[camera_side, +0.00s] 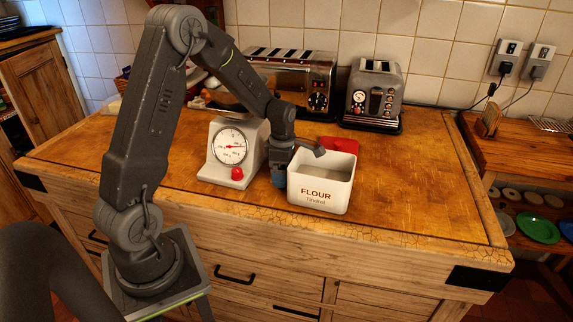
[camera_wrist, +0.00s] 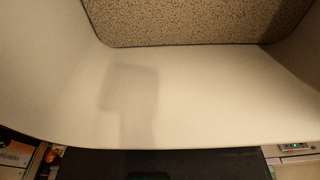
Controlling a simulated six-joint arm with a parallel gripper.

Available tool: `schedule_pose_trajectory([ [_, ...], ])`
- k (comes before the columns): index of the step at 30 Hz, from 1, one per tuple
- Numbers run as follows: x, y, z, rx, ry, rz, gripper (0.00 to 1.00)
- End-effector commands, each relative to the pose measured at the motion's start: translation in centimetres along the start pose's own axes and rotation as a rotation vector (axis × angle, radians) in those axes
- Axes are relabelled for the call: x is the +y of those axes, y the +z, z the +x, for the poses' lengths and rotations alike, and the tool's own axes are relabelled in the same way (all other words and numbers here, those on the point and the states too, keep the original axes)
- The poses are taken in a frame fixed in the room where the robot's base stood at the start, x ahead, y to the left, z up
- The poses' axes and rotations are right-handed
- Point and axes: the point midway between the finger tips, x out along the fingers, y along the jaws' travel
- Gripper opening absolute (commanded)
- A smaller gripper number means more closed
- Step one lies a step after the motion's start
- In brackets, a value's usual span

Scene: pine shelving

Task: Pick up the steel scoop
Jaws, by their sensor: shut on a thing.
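My gripper (camera_side: 278,181) points down close beside the left wall of the white tin marked FLOUR (camera_side: 320,186), in the side view. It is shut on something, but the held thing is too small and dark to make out. I cannot pick out the steel scoop for certain in either view. A grey piece juts from my wrist over the open tin; I cannot tell if it is part of my wrist. The wrist view shows a smooth pale wall (camera_wrist: 210,95) with a soft shadow and a speckled beige patch above it, seemingly the inside of the tin.
A white scale (camera_side: 215,160) with a round dial stands just left of my gripper. A red lid-like thing (camera_side: 340,144) lies behind the tin. A wide toaster (camera_side: 290,80) and a smaller toaster (camera_side: 374,92) stand at the back. The right part of the worktop (camera_side: 420,180) is clear.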

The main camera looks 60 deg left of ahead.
Motion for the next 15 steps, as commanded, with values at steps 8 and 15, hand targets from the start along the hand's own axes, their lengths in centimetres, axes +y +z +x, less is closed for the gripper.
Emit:
schedule_pose_trajectory([
  [8,0.1,0.0,-0.5,-0.001,0.002,0.000,0.71],
  [15,0.1,0.0,-3.3,-0.002,0.006,0.000,0.71],
])
